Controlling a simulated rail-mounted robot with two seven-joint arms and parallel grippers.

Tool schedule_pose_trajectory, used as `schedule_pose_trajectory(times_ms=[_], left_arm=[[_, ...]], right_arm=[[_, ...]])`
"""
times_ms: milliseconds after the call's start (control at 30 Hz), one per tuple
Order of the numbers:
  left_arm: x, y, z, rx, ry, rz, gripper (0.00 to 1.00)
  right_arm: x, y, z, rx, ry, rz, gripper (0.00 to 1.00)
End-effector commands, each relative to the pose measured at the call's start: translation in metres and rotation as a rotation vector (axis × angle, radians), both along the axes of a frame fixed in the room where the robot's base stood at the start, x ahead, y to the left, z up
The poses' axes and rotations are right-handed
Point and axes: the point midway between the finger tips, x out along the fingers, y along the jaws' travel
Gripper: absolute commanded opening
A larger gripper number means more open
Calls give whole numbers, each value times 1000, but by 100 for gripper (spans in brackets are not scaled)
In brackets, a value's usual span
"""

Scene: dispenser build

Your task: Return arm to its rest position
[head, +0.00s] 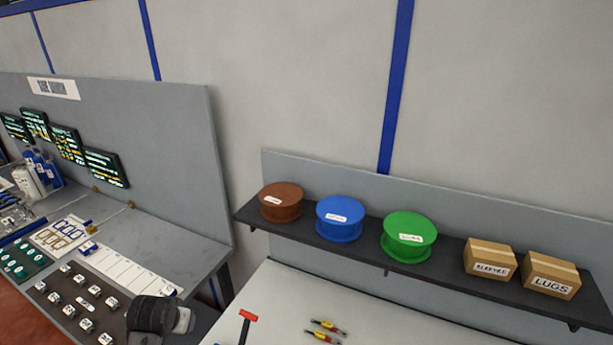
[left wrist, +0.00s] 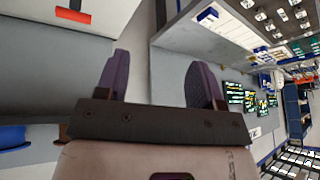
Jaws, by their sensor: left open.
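My left gripper (left wrist: 160,80) shows in the left wrist view with its two dark purple fingers spread apart. Nothing is between them. It is clear of the surfaces behind it, with a pale worktop at the upper left and the other bench at the upper right. In the head view a dark rounded part, which looks like a piece of my arm, shows at the bottom left; no fingers can be made out on it. My right gripper is in neither view.
A dark shelf (head: 352,246) holds brown (head: 281,202), blue (head: 340,219) and green (head: 408,238) spools, and boxes marked sleeves (head: 489,258) and lugs (head: 551,276). A red-topped tool (head: 248,317) and red-yellow tools (head: 326,331) lie on the worktop below. The grey bench (head: 180,245) stands left.

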Motion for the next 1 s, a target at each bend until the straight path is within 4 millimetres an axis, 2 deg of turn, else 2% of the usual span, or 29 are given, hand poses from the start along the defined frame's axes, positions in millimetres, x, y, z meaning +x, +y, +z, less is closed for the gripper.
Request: schedule_pose_trajectory(times_ms=[33,133,233,367,500,567,700,900,1000], left_arm=[[-5,-10,26,12,-79,-12,62],[-29,-30,59,28,-199,-33,62],[-69,-52,75,35,-282,-66,62],[-139,-79,78,28,-325,-118,62],[-212,-98,63,-3,-279,-154,62],[-240,-104,52,-19,-236,-163,62],[-298,-111,14,-49,-86,-170,62],[-361,-114,-22,-72,86,-163,62],[-380,-114,-30,-77,133,-161,62]], right_arm=[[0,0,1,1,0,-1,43],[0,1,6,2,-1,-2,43],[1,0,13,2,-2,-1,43],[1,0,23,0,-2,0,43],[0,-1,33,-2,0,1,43],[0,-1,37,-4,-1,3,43],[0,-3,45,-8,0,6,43],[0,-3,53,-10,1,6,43],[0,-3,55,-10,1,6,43]])
